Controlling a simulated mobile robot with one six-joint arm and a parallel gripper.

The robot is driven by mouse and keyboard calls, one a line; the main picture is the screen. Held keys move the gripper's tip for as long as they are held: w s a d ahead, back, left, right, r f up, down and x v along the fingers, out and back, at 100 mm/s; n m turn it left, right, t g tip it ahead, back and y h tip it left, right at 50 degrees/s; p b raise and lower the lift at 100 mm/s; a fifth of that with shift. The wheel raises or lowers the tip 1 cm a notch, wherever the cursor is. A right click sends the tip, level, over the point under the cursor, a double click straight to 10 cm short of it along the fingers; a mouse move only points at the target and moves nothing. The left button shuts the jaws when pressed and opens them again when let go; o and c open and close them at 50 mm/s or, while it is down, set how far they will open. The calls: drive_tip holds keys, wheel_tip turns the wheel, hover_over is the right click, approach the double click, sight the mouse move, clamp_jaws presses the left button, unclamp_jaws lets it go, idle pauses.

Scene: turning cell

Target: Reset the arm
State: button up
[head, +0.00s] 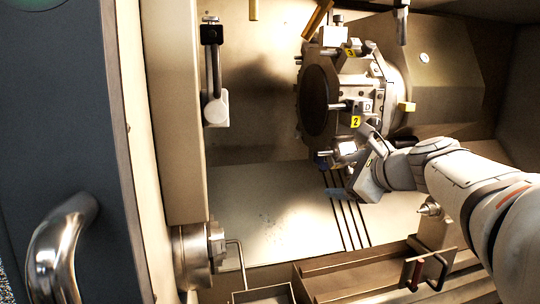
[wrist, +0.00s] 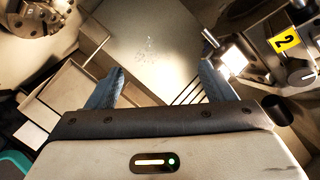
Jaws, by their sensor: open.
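My arm reaches in from the right in the head view, and my gripper (head: 330,175) is inside the machine, just below the tool turret (head: 358,92). In the wrist view my gripper (wrist: 160,92) shows two blue fingers spread wide apart, with nothing between them. The turret carries yellow number plates, and the plate marked 2 (wrist: 286,41) is close at the upper right of the wrist view. In the head view the fingers are small and partly hidden by the turret tooling and my wrist.
The chuck (head: 192,252) is at the lower left. A probe arm (head: 214,75) hangs at the upper left. The open door with its handle (head: 58,250) fills the left side.

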drive_tip(key=s+a+f+n+g+h, duration=0.1)
drive_tip(key=s+f+n+g, duration=0.3)
drive_tip(key=s+f+n, duration=0.6)
drive_tip(key=s+a+f+n+g+h, duration=0.2)
drive_tip(key=s+f+n+g+h, duration=0.2)
drive_tip(key=s+f+n, duration=0.7)
wheel_tip(320, 180, down, 3)
drive_tip(key=shift+s+a+r+n+g, duration=0.25)
drive_tip(key=shift+n+g, duration=0.35)
drive_tip(key=shift+n, duration=0.4)
drive_tip(key=shift+c, duration=0.4)
